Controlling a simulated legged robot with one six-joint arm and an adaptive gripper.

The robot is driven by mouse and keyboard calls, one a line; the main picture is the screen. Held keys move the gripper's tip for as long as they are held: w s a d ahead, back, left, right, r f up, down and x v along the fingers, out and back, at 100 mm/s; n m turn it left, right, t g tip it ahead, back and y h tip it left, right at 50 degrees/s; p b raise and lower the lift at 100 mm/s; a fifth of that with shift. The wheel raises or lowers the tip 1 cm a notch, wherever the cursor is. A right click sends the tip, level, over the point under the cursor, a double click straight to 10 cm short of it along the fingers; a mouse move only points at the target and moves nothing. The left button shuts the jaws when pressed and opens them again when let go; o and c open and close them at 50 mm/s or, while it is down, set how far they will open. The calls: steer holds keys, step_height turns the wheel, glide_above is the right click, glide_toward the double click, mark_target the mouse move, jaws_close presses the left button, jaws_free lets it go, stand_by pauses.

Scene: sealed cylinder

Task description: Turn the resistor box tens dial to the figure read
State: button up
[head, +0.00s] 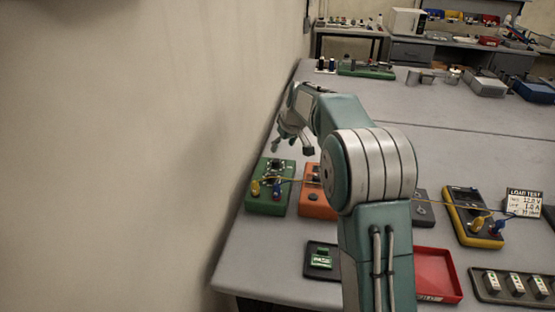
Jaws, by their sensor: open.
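My gripper (291,147) is open and empty, above and beyond the green box. A small card (524,203) headed "LOAD TEST" stands at the right, with figures too small to read surely. A yellow meter (472,217) with a dark face and plugs lies beside it.
An orange box (313,205) beside the green one is partly hidden by my arm. A yellow lead runs between the boxes and meter. A small dark tray (322,261), a red tray (437,276) and a dark rack (515,289) lie in front. A wall borders the left.

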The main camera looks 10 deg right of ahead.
mark_target(276, 160)
steer(key=x, duration=0.7)
steer(key=shift+a, duration=0.3)
steer(key=shift+w+d+f, duration=0.15)
steer(key=shift+w+f, duration=0.05)
steer(key=shift+f, duration=0.2)
jaws_close()
